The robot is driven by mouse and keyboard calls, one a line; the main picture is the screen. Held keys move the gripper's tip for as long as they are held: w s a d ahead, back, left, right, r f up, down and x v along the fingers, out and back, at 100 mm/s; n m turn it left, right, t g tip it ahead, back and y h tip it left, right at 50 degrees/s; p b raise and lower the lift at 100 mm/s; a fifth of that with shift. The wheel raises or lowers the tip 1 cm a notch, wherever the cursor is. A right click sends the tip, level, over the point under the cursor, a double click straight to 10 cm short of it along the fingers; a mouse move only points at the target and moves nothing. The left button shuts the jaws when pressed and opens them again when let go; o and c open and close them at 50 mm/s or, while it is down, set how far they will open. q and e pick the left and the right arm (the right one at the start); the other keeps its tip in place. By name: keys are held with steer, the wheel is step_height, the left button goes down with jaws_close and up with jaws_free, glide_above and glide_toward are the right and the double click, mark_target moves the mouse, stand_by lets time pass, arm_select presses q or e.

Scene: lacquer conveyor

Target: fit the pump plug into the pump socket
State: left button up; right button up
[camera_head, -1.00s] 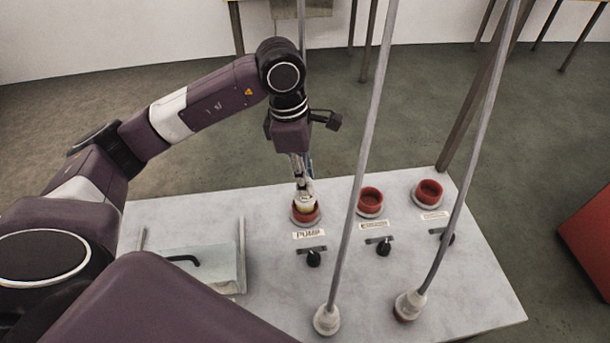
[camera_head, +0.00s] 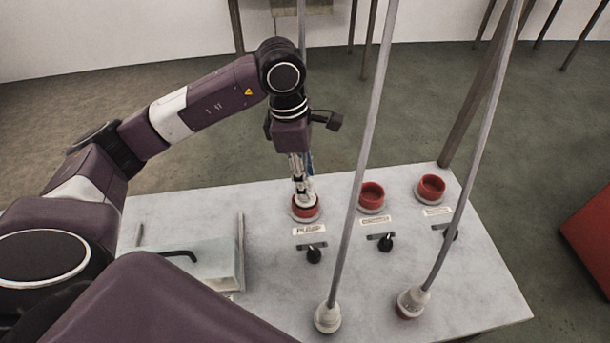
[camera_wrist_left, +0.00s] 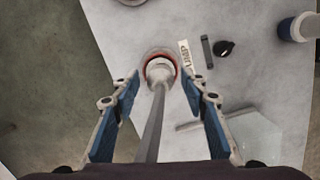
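The pump plug (camera_wrist_left: 158,72) is a pale, whitish piece with a grey cable. It sits down inside the red ring of the pump socket (camera_head: 305,212), next to the PUMP label (camera_head: 310,230). In the left wrist view the red rim (camera_wrist_left: 173,59) shows around the plug. My left gripper (camera_head: 304,195) is directly above the socket, pointing down. In the wrist view its blue-padded fingers (camera_wrist_left: 160,82) are spread on either side of the plug and cable, with gaps on both sides. How deep the plug sits is hard to tell. My right gripper is not in view.
Two empty red sockets (camera_head: 371,196) (camera_head: 431,188) stand to the right, with black knobs (camera_head: 386,243) in front. Two other plugs (camera_head: 327,318) (camera_head: 411,301) with upright grey cables stand near the front edge. A clear box (camera_head: 212,262) is at left.

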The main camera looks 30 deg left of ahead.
arm_select(q)
steer(key=r, duration=0.4)
steer(key=a+r, duration=0.1)
steer(key=r, duration=0.7)
steer(key=shift+s+a, duration=0.3)
steer(key=shift+s, duration=0.05)
steer(key=shift+f, duration=0.1)
